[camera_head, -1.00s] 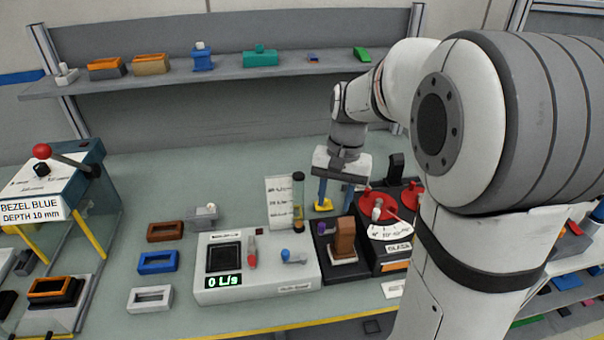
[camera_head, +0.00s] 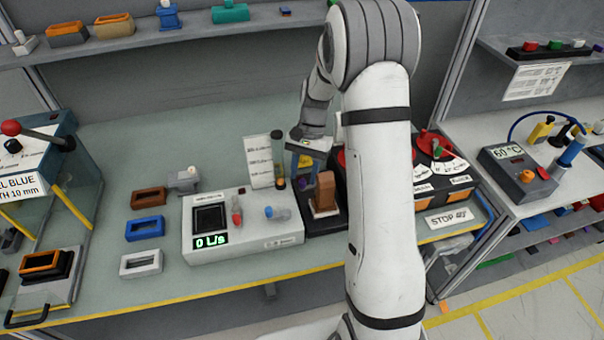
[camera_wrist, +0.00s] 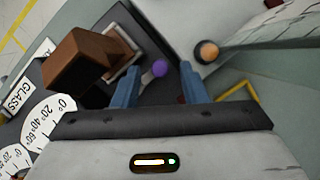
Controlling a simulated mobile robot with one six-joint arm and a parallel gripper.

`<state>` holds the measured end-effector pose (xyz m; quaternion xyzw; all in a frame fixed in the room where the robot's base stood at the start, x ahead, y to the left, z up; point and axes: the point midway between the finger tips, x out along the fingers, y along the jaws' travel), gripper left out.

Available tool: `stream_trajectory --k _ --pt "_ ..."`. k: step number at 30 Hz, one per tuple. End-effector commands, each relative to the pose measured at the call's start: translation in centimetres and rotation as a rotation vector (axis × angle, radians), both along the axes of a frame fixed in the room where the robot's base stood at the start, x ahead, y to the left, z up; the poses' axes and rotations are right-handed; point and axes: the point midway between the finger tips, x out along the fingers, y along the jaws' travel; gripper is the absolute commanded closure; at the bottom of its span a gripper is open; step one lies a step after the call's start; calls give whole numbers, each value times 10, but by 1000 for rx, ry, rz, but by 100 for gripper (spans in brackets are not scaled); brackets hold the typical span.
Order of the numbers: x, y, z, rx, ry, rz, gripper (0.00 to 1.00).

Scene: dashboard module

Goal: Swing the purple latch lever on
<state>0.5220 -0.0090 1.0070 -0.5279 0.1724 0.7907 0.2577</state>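The purple latch lever (camera_wrist: 158,69) shows in the wrist view as a round purple knob on a short pale arm, on a dark base beside a brown block (camera_wrist: 85,60). My gripper (camera_wrist: 159,78) has its two blue fingers apart, one on each side of the knob in that view. I cannot tell whether either finger touches it. In the head view my gripper (camera_head: 305,172) points down just behind the brown block (camera_head: 325,190), and the lever is a small purple patch (camera_head: 298,179), mostly hidden there.
A white console (camera_head: 255,238) reading 0 L/s stands left of the dark base. An upright tube (camera_head: 278,158) and a white card (camera_head: 258,162) stand close behind it. A box with red dials (camera_head: 436,146) is at the right. Bench space at the back left is clear.

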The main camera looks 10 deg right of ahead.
Motion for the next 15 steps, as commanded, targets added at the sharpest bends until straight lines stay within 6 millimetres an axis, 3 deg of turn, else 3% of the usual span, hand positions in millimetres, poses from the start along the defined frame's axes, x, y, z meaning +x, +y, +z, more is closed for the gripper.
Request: stream_trajectory --k 4,12,15 --pt "-4 3 -10 0 1 0 61" --pt "-5 4 -13 0 0 1 61" --pt "-5 4 -13 0 -1 1 67"
